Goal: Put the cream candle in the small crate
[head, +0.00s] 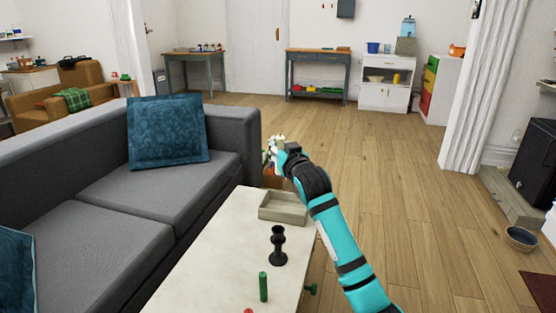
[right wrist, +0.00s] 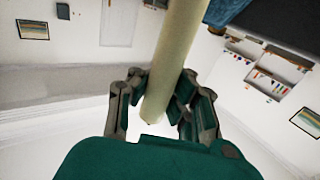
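The cream candle (head: 281,143) is held up in my right gripper (head: 279,149), above and beyond the far end of the coffee table. In the right wrist view the candle (right wrist: 176,58) runs between the two fingers, which close on it from both sides. A shallow grey-beige open box (head: 283,218), which looks like the small crate, sits on the far part of the table and appears empty. The gripper is beyond this box, not over it. My left gripper is not in view.
On the pale coffee table (head: 215,255) stand a black candle holder (head: 278,246) and a green candle (head: 263,287). A small red thing (head: 249,310) shows at the front edge. A grey sofa (head: 160,190) flanks the table on the left. Wooden floor (head: 400,190) is open on the right.

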